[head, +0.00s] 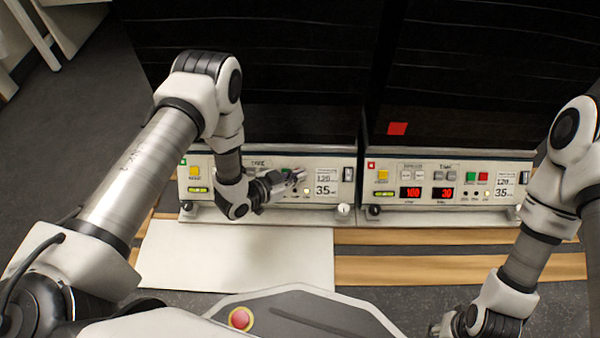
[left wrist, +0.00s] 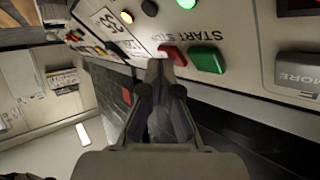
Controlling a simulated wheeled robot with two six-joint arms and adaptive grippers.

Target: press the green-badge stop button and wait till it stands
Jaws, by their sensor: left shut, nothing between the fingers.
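The left bioreactor's control panel (head: 222,163) bears a small green badge (head: 183,161) at its upper left corner. My left gripper (head: 300,177) is shut and empty in front of this panel's right half, hiding its displays and buttons in the head view. In the left wrist view the red stop button (left wrist: 173,55) sits beside the green start button (left wrist: 207,59). The closed fingertips (left wrist: 159,66) are right by the red button; I cannot tell whether they touch it. My right gripper (head: 438,328) is low at the bottom edge, partly cut off, its jaws unclear.
The right bioreactor's panel (head: 440,165) has a red badge (head: 371,165), lit red displays, and its own green and red buttons. A pale board (head: 235,255) lies before the left unit. Dark cabinet fronts rise behind both panels.

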